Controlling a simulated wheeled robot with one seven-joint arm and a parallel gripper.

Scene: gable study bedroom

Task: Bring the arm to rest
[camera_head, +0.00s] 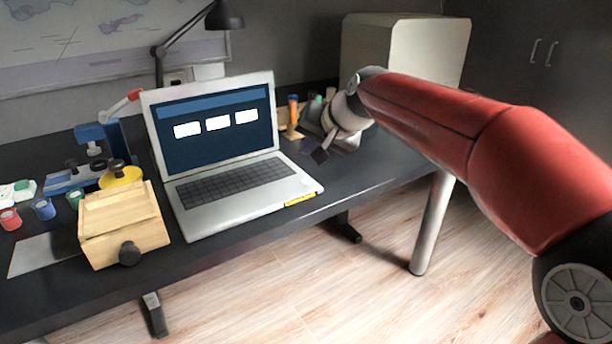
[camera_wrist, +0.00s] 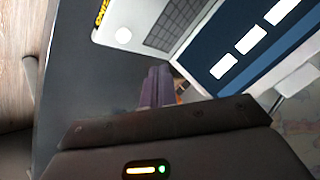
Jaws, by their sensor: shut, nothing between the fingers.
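My red arm reaches in from the right in the head view, above the desk (camera_head: 375,165). My gripper (camera_head: 319,154) is at its far end, small and dark, just right of the open laptop (camera_head: 215,140). In the wrist view my gripper (camera_wrist: 157,78) shows its two fingers side by side, closed together, with nothing between them. The laptop (camera_wrist: 150,22) lies beyond the fingertips there, turned sideways. I cannot tell the exact height of the fingers above the desk.
Colored tubes in a holder (camera_head: 292,117) stand behind the gripper. A pale cabinet-like box (camera_head: 405,50) stands behind the arm. A wooden box (camera_head: 122,225), a blue device (camera_head: 97,145) and small cups (camera_head: 43,208) are at left. A black lamp (camera_head: 224,16) overhangs the back.

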